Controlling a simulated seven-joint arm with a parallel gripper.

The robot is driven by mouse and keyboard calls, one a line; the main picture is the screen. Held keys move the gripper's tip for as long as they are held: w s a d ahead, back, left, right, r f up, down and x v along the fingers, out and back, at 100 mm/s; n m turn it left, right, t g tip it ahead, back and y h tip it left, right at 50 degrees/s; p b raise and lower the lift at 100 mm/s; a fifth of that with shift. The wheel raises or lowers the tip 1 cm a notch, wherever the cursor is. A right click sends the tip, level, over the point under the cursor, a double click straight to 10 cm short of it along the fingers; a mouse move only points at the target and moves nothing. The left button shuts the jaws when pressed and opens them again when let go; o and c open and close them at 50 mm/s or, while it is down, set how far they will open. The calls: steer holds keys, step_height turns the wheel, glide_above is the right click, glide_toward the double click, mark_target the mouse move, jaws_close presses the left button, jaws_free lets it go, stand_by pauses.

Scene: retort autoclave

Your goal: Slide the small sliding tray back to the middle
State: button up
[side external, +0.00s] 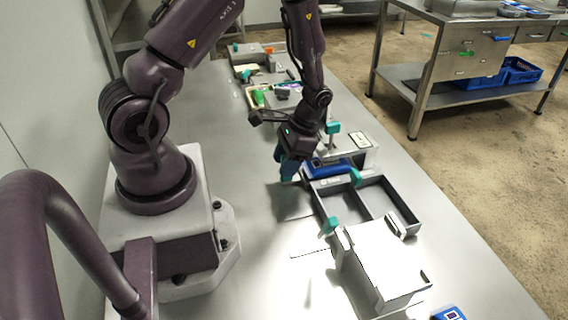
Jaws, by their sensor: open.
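A dark grey open tray (411,222) with two compartments lies on the bench between a white box in front and a pale housing behind. I take it to be the sliding tray; both compartments look empty. Teal knobs stand at its left front corner (329,225) and near its back edge (356,176). My gripper (287,178) points down just left of the tray's back end, with blue-teal fingertips. It is open, and I see nothing held in it. The gap between its fingers is hard to make out from this side.
A white box (385,262) stands at the tray's front, and a pale housing (352,150) with a teal-topped post (332,128) behind it. A blue item (330,168) lies beside my gripper. A steel table (470,78) stands apart at right.

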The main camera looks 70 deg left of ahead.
steer(key=shift+s+f, duration=0.2)
steer(key=shift+f, duration=0.3)
jaws_close()
steer(key=a, duration=1.2)
steer(key=shift+a, duration=0.3)
steer(key=shift+w, duration=0.1)
jaws_free()
steer(key=shift+r, duration=0.15)
